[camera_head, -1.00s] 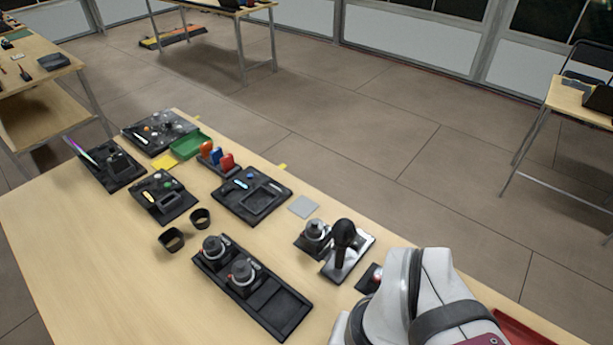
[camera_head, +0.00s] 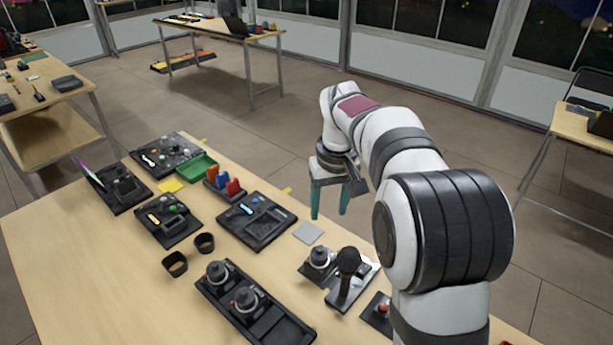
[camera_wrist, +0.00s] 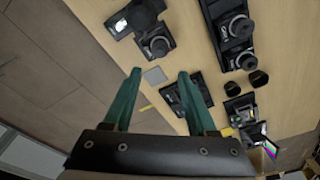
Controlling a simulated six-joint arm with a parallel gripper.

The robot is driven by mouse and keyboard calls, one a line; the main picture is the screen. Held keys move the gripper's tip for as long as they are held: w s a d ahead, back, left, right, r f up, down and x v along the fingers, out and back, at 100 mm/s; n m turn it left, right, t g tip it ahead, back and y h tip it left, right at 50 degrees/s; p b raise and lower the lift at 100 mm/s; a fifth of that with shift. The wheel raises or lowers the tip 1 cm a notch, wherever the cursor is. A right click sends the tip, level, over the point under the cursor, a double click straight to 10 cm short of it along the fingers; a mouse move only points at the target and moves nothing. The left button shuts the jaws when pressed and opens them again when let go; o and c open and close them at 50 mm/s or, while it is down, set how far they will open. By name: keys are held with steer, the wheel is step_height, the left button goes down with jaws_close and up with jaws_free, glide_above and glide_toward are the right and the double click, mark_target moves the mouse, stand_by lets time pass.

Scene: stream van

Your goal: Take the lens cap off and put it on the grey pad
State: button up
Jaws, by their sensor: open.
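The grey pad (camera_head: 308,232) lies flat and bare on the table; it also shows in the wrist view (camera_wrist: 154,76). A camera-like device with a round dark lens (camera_head: 320,257) stands beside it, next to a black microphone-shaped piece (camera_head: 348,262). Two similar round devices (camera_head: 219,274) (camera_head: 244,299) sit in a black tray (camera_head: 272,332). I cannot make out for certain which of these bears the lens cap. My gripper (camera_head: 330,212) is open and empty, teal fingers pointing down, in the air beyond the pad. The fingers also show in the wrist view (camera_wrist: 159,74).
Two black open rings (camera_head: 175,264) (camera_head: 204,243) stand on the table. Black organisers (camera_head: 256,220) (camera_head: 168,220), a green tray (camera_head: 197,167) and a yellow pad (camera_head: 171,186) lie farther left. A red-buttoned box (camera_head: 379,309) sits at front right. The front left table is clear.

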mark_target(320, 248)
steer(key=w+f, duration=0.1)
steer(key=f, duration=0.4)
steer(key=w+f, duration=0.1)
steer(key=f, duration=0.4)
steer(key=w+f, duration=0.1)
steer(key=f, duration=0.5)
steer(key=shift+w+a+f, duration=0.1)
steer(key=shift+w+a, duration=0.05)
steer(key=shift+a, duration=0.25)
jaws_close()
